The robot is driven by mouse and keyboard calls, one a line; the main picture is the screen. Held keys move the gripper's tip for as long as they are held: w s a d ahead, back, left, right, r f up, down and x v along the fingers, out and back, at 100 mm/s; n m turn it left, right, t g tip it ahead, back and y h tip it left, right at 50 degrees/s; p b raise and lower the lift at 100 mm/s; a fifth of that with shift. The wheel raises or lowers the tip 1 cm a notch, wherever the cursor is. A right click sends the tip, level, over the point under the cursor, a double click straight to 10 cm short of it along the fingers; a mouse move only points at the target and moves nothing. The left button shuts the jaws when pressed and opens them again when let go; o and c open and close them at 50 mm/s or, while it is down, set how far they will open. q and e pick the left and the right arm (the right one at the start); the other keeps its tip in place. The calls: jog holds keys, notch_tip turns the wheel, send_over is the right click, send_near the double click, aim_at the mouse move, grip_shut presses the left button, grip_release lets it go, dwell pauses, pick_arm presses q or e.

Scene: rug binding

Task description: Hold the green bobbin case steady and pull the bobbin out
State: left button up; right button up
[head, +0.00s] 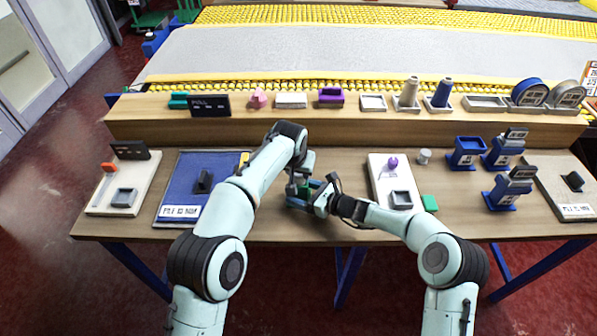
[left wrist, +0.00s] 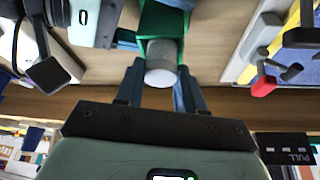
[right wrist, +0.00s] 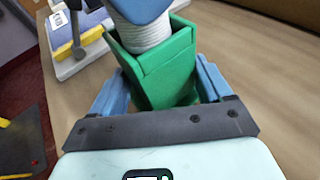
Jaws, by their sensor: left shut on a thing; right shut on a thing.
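The green bobbin case (right wrist: 160,75) is an open-topped box, standing off the bench between my grippers. My right gripper (right wrist: 158,90) is shut on it, one blue finger on each side; in the head view it is small and partly hidden by my grippers. The pale grey, ribbed bobbin (right wrist: 148,36) sticks out of the case's open top, its lower end hidden inside the walls. My left gripper (left wrist: 160,75) is shut on the bobbin, whose round end (left wrist: 161,77) shows between the blue fingers, with green behind it.
A blue mat (head: 182,190) and a white board with a red lever (head: 108,168) lie to the left. A white board with a purple knob (head: 376,180) and a green block (head: 429,203) lie to the right. A wooden shelf (head: 225,128) with several small parts runs behind.

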pick_arm(q)
jog(key=shift+r, duration=3.95)
pick_arm(e)
jog(key=o, duration=0.7)
jog(key=shift+o, duration=0.2)
jog(key=shift+d, duration=0.15)
jog(key=v, duration=1.1)
jog(key=shift+s+d+r, duration=0.15)
jog(key=shift+s+d, duration=0.1)
jog(key=shift+s, duration=0.05)
